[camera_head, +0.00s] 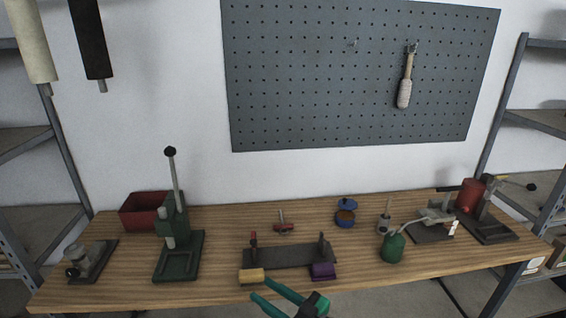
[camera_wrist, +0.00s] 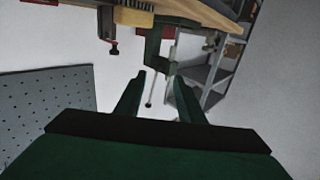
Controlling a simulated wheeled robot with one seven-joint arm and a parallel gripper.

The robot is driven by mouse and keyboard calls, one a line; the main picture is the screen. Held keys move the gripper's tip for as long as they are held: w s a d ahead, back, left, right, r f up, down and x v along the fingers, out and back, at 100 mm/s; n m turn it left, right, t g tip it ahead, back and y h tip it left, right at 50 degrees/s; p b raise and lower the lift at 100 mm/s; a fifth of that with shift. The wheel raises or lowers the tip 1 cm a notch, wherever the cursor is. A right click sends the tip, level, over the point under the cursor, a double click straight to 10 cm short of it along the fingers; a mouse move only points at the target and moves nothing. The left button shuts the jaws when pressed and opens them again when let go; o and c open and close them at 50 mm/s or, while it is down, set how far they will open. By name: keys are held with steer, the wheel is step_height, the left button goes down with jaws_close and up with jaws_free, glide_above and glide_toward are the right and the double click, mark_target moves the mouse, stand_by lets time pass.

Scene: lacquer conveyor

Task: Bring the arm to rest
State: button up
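My gripper (camera_head: 262,290) shows at the bottom middle of the head view, in front of the workbench's front edge. Its two teal fingers are apart, pointing left, with nothing visible between them. In the wrist view my gripper (camera_wrist: 157,84) also has its dark green fingers spread with a clear gap. Beyond that gap the pale wall and a thin lever with a dark knob show in the background. The wrist view is turned over, with the bench along the top.
The wooden workbench (camera_head: 130,294) carries a green lever press (camera_head: 177,255), a red bin (camera_head: 143,212), a dark fixture (camera_head: 290,257) with a yellow block (camera_head: 251,275) and a purple block (camera_head: 323,271), and a green oil can (camera_head: 393,247). A pegboard (camera_head: 300,80) hangs behind. Shelving stands at both sides.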

steer(key=s+f+m+t+h, duration=0.1)
steer(key=s+f+m+h, duration=0.15)
steer(key=f, duration=0.35)
steer(key=s+f+m+t+h, duration=0.2)
steer(key=f+m+h, duration=0.15)
steer(key=f, duration=0.35)
steer(key=s+d+f+m+h, duration=0.1)
steer(key=s+f+m+h, duration=0.2)
steer(key=s+f, duration=0.35)
steer(key=s+d+f+m+h, duration=0.2)
steer(key=s+f+m+h, duration=0.15)
steer(key=s, duration=0.65)
steer(key=s+r+n+h, duration=0.1)
steer(key=s+r, duration=0.4)
steer(key=s, duration=0.4)
steer(key=s+r+n+t+h, duration=0.1)
steer(key=s+r, duration=0.4)
steer(key=s, duration=0.4)
steer(key=shift+s+d+r+t, duration=0.2)
steer(key=shift+d+t, duration=0.1)
steer(key=shift+d, duration=0.1)
steer(key=shift+c, duration=0.5)
